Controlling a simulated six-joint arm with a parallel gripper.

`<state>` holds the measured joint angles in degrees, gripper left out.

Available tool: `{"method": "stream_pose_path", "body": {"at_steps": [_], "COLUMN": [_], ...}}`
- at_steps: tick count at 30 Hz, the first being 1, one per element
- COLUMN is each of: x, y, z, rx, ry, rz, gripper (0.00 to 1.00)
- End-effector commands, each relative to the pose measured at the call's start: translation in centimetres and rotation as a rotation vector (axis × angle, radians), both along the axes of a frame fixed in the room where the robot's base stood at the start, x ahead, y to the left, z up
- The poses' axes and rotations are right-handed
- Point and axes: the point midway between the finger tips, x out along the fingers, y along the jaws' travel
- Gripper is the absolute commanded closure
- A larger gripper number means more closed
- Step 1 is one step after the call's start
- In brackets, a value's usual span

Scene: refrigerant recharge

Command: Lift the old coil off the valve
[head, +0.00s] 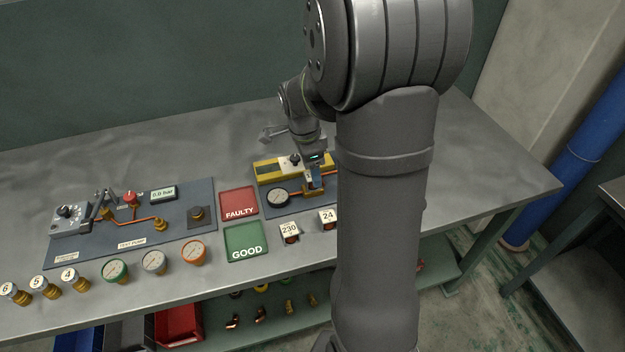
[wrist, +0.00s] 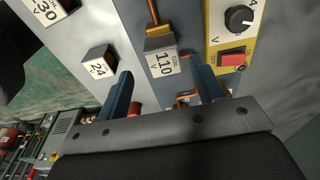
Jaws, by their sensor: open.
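The coil marked 110 (wrist: 163,64) is a grey block with a white label and shows in the wrist view, with an orange pipe beyond it. My gripper (wrist: 160,68) is open, with one blue finger on each side of the coil; I cannot tell whether either finger touches it. The valve under the coil is hidden. In the head view my gripper (head: 313,182) is over the right-hand panel, by a round gauge (head: 278,197), and mostly covers the coil.
Loose coils marked 230 (head: 290,232) and 24 (head: 327,216) stand near the front edge. A red FAULTY tray (head: 239,196) and a green GOOD tray (head: 246,236) lie left of the panel. A yellow tester (wrist: 237,45) with a knob and red switch is close to the right finger.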

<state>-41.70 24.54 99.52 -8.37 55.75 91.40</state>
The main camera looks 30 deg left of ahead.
Motion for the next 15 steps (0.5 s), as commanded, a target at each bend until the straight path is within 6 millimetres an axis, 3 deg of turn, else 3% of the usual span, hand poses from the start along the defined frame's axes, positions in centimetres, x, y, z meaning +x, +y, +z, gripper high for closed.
{"method": "stream_pose_path", "body": {"at_steps": [7, 15], "x": [0.6, 0.7], "y": [0.0, 0.0], "z": [-3.5, -4.1], "rx": [-0.003, 0.0], "ry": [0.003, 0.0], "rz": [0.0, 0.0], "gripper": [0.38, 0.38]}}
